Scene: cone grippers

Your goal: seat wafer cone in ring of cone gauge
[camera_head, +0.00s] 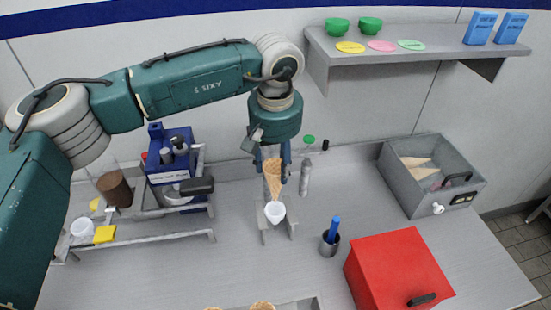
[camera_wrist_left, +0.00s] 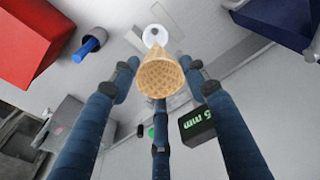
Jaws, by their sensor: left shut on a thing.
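My left gripper (camera_head: 273,172) hangs over the middle of the table, its dark blue fingers closed around the wafer cone (camera_head: 274,181). The cone is tan with a waffle pattern, points downward, and looks roughly upright. In the left wrist view my fingers surround the cone (camera_wrist_left: 162,78), whose wide end faces the camera. The gauge's white ring (camera_head: 275,213) sits at the cone's lower end on a grey metal stand. The ring (camera_wrist_left: 155,35) shows past the cone in the wrist view. I cannot tell whether the tip is inside it. My right gripper is not in view.
A red box (camera_head: 398,270) and a metal cup with a blue handle (camera_head: 330,240) stand right of the gauge. A rack (camera_head: 150,230) is at left. A grey bin (camera_head: 435,175) with cones is at right. A dark "6 mm" box (camera_wrist_left: 197,123) shows near my fingers.

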